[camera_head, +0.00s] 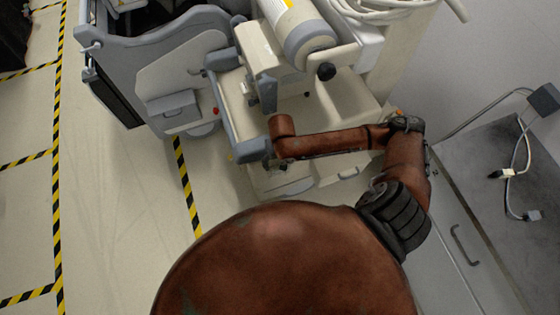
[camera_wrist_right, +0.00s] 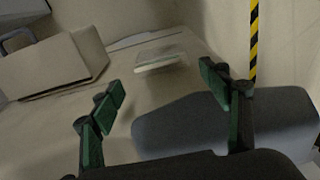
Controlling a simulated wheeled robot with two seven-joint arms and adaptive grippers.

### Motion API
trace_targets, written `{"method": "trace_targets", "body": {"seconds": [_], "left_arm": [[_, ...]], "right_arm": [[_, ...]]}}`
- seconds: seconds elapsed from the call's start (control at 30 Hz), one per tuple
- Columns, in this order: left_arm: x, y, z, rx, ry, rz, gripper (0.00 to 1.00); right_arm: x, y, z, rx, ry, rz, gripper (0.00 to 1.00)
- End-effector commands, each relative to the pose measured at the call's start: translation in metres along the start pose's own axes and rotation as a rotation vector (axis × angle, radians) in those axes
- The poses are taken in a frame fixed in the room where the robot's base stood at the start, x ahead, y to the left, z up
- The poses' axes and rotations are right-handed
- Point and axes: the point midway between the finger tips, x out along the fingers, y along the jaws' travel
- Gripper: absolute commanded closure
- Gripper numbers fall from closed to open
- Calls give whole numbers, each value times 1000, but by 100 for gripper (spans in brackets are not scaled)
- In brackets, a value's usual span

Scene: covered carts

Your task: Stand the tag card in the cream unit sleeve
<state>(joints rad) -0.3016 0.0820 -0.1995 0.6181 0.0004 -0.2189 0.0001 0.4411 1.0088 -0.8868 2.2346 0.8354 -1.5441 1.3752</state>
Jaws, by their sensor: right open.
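My right gripper (camera_wrist_right: 162,82) is open, with its two green-padded fingers apart and nothing between the tips. It hangs over the cream unit (camera_head: 345,100), whose cream surface also shows in the right wrist view (camera_wrist_right: 120,62). A small pale flat piece (camera_wrist_right: 160,58) lies beyond the fingertips, apart from them; I cannot tell whether it is the tag card or the sleeve. In the head view my right arm reaches left across the unit, and its gripper is mostly hidden below the wrist. I cannot make out the card for sure in either view. My left gripper is out of view.
A grey padded bar (camera_head: 245,135) stands at the unit's left side, close by the right finger in the wrist view (camera_wrist_right: 190,125). A grey cart (camera_head: 150,45) stands at the upper left. A dark-topped cabinet (camera_head: 500,165) with cables is at the right.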

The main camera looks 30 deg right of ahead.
Motion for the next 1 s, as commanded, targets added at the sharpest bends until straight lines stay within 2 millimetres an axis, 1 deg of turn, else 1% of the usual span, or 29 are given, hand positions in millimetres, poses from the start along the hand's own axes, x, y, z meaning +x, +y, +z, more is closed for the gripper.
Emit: {"method": "trace_targets", "body": {"seconds": [0.17,0.4,0.5,0.6,0.7,1.0], "left_arm": [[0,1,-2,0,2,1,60],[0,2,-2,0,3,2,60],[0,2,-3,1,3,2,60],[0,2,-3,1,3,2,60],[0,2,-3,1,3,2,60],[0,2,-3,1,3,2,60]], "right_arm": [[-30,-1,-1,-2,6,-2,30],[-80,0,-1,-3,5,-1,30],[-96,-1,-1,-2,5,-1,30],[-107,0,-1,-1,3,-1,30],[-112,0,0,-2,2,0,30],[-114,0,0,-1,2,0,30]]}}
